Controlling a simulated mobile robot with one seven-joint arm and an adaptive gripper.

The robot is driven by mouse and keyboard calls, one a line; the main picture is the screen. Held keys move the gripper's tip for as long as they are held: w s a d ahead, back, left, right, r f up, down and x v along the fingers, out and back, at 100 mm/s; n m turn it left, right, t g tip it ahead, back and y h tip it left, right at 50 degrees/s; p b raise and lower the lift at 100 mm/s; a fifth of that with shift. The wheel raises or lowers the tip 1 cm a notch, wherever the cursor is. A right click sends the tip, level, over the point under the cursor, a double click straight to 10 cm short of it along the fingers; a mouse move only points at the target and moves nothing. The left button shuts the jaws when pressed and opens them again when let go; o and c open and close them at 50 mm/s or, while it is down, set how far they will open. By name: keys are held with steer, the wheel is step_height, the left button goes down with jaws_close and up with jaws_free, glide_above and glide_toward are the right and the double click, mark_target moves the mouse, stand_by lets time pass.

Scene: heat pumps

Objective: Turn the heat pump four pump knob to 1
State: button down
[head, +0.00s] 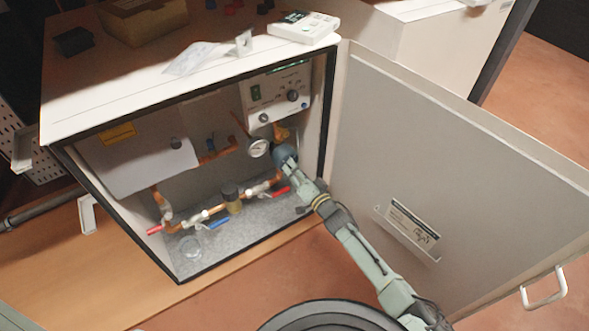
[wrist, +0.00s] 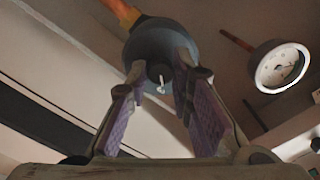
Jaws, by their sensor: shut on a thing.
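The heat pump cabinet (head: 60,120) stands open in the head view. The round blue-grey pump (head: 284,153) sits on copper piping at its right inside. In the wrist view the pump body (wrist: 150,42) fills the top middle, with a dark knob (wrist: 158,72) and a small white pointer at its centre. My gripper (wrist: 160,75) reaches it from below, with its purple-padded fingers closed around the knob, one on each side. The contact is partly hidden by the fingertips. In the head view my gripper (head: 293,170) meets the pump. I cannot read the knob's setting markings.
The open door (head: 440,150) stands close on my arm's right. A pressure gauge (head: 258,147) is just left of the pump; it also shows in the wrist view (wrist: 283,66). A control panel (head: 277,95) is above.

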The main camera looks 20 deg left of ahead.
steer(key=shift+s+n+p, duration=0.1)
steer(key=shift+n+p, duration=1.3)
steer(key=shift+n, duration=6.5)
steer(key=shift+a, duration=0.1)
steer(key=c, duration=1.4)
jaws_free()
steer(key=v, duration=1.2)
